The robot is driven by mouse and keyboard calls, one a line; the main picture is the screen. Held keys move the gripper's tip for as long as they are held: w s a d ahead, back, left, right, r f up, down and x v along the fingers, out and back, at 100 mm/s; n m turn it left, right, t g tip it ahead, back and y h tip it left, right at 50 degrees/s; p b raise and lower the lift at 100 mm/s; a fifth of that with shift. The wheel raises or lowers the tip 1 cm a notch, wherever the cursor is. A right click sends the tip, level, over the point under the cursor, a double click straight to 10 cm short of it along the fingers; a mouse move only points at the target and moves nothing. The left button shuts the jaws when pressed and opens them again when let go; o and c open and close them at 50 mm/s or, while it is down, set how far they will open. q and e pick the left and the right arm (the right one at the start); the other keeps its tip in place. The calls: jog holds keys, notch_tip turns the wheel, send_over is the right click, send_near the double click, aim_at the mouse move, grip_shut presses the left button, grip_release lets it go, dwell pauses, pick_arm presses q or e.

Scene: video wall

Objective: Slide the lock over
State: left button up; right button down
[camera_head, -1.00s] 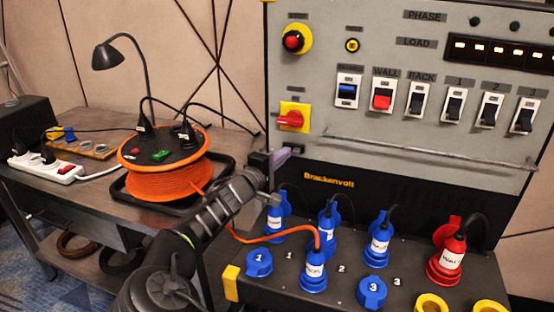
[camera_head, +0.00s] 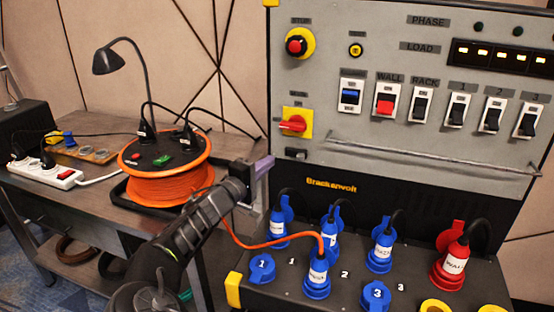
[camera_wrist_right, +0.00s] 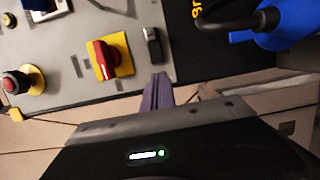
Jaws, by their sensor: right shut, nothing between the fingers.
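The lock (camera_head: 295,153) is a small dark slider on the grey panel, just below the red rotary switch on its yellow plate (camera_head: 283,122). In the right wrist view the lock (camera_wrist_right: 153,46) is fully visible, just ahead of the fingertips. My right gripper (camera_head: 266,165) has purple fingers, shut and empty, left of the lock and apart from it in the head view. The fingers (camera_wrist_right: 160,78) also show in the wrist view. My left gripper is not in view.
Blue plugs (camera_head: 318,275) and a red plug (camera_head: 453,263) stand on the ledge below the panel. An orange cable reel (camera_head: 170,188) sits on the table at left. A horizontal rail (camera_head: 430,157) runs right of the lock.

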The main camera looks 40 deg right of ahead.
jog(key=v, duration=0.6)
jog(key=shift+s+a, duration=0.2)
jog(key=shift+a, duration=0.15)
